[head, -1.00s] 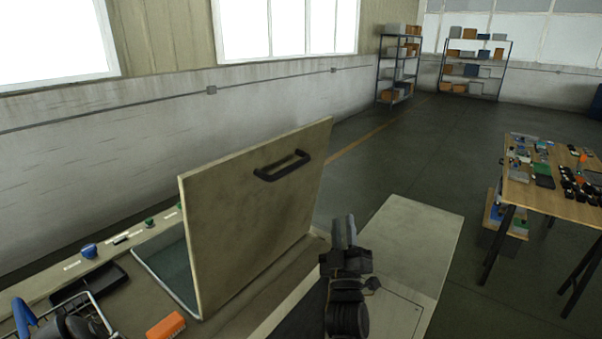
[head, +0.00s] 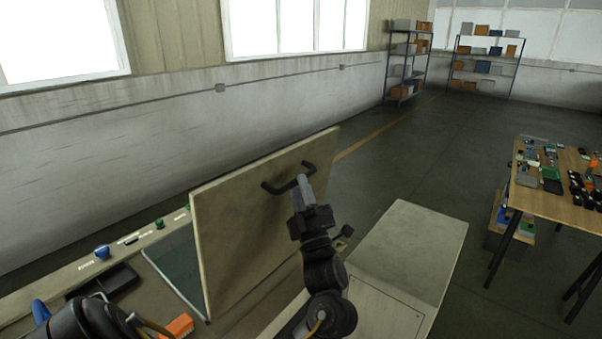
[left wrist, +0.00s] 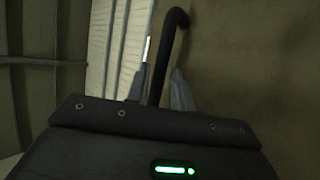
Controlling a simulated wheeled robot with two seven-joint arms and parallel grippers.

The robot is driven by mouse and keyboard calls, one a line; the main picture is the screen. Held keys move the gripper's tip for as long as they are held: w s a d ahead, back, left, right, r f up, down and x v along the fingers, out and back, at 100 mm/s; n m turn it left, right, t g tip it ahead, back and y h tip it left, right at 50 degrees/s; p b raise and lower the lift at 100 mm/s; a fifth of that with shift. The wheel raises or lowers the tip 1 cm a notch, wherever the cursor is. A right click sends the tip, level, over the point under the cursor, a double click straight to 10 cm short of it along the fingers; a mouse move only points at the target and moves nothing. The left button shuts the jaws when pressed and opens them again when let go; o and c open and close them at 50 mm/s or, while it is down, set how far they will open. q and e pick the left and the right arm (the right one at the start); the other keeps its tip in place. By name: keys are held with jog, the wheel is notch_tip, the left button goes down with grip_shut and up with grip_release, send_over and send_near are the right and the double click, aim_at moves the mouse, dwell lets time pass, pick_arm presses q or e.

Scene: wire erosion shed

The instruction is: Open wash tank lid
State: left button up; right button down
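The wash tank lid (head: 240,225) is a flat beige-grey panel standing steeply raised, its handle side facing me. The tank opening (head: 182,262) shows dark teal to its left. A black bar handle (head: 272,188) sits near the lid's upper edge. My left gripper (head: 303,185) is at the handle's right part. In the left wrist view, the handle (left wrist: 170,45) runs between the two grey fingertips (left wrist: 160,82). The fingers are apart, with a small gap visible on the right of the bar. My right gripper is not in view.
A pale box-like cabinet (head: 405,250) stands right of the lid. An orange block (head: 179,326), a blue knob (head: 101,251) and a black tray (head: 112,284) lie on the left counter. A wooden table (head: 548,205) with small parts stands at right, with open floor between.

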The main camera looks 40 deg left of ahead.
pick_arm(q)
jog(key=shift+p+x, duration=0.3)
jog(key=shift+x, duration=0.75)
grip_shut()
